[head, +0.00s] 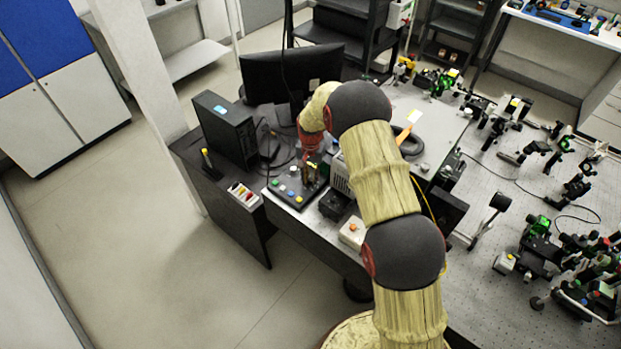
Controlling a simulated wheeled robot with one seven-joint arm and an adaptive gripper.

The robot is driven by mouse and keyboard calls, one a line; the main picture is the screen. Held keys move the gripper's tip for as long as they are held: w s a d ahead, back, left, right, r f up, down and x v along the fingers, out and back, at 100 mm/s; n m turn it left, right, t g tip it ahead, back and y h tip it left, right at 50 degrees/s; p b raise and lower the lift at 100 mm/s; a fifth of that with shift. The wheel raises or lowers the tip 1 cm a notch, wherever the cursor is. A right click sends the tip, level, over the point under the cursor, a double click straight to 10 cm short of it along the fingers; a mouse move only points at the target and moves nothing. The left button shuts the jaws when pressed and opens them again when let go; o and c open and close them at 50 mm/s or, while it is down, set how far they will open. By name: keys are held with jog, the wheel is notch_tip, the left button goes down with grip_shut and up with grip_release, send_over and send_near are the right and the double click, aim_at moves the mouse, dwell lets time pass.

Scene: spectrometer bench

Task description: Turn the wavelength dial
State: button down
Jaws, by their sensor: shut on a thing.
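A dark control panel (286,196) with small coloured buttons lies at the front left of the grey bench. My arm reaches down over the bench from the right. My gripper (312,178) points down at the back right part of this panel, with its fingers low against it. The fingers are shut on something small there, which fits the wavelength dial. The dial itself is hidden by the fingers and too small to make out, so its setting cannot be read.
A black monitor (290,75) and a black computer case (225,128) stand behind and left. A box with an orange-red button (353,229) sits right of the panel. An optical table (490,215) full of mounts fills the right. The floor at left is clear.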

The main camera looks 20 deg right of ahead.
aim_at(310, 179)
dwell(0.3)
jog(key=c, duration=1.7)
grip_release()
jog(key=shift+o, duration=0.2)
jog(key=shift+r, duration=0.1)
notch_tip(310, 179, up, 12)
